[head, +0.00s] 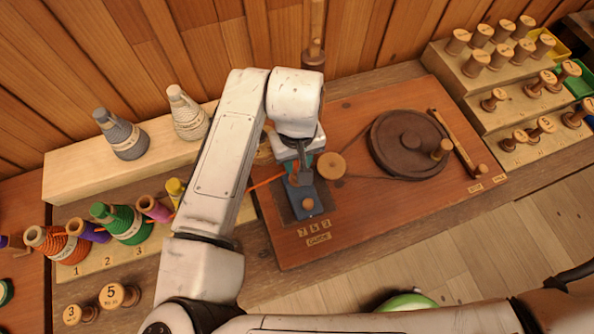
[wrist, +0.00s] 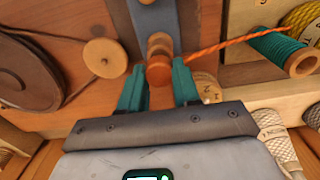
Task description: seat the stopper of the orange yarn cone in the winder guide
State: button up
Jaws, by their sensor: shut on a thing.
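The orange yarn cone (head: 62,245) stands at the left of the numbered rack. Its orange thread shows near my gripper in the head view and runs right from the stopper in the wrist view. My gripper (wrist: 159,82) has teal fingers shut on the small wooden stopper (wrist: 158,72). The winder guide (head: 319,192) is a blue-grey piece on a dark plate, with a round wooden knob; it also shows in the wrist view (wrist: 153,16). My gripper is over the guide's far end. I cannot tell whether the stopper touches or sits in the guide.
A wooden pulley (head: 330,165) stands close right of the guide, belted to a dark wheel (head: 408,143). Green (head: 122,223) and purple spools stand left; grey (head: 120,134) and white cones stand behind. Tiered pegs (head: 500,57) fill the right. The board's front is clear.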

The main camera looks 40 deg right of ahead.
jog(key=shift+f, duration=0.15)
jog(key=shift+f+b, duration=0.7)
jog(key=shift+f, duration=0.35)
jog(key=o, duration=1.5)
jog(key=shift+r, duration=0.1)
notch_tip(320, 180, up, 9)
jog(key=p, duration=0.8)
jog(key=shift+s, duration=0.1)
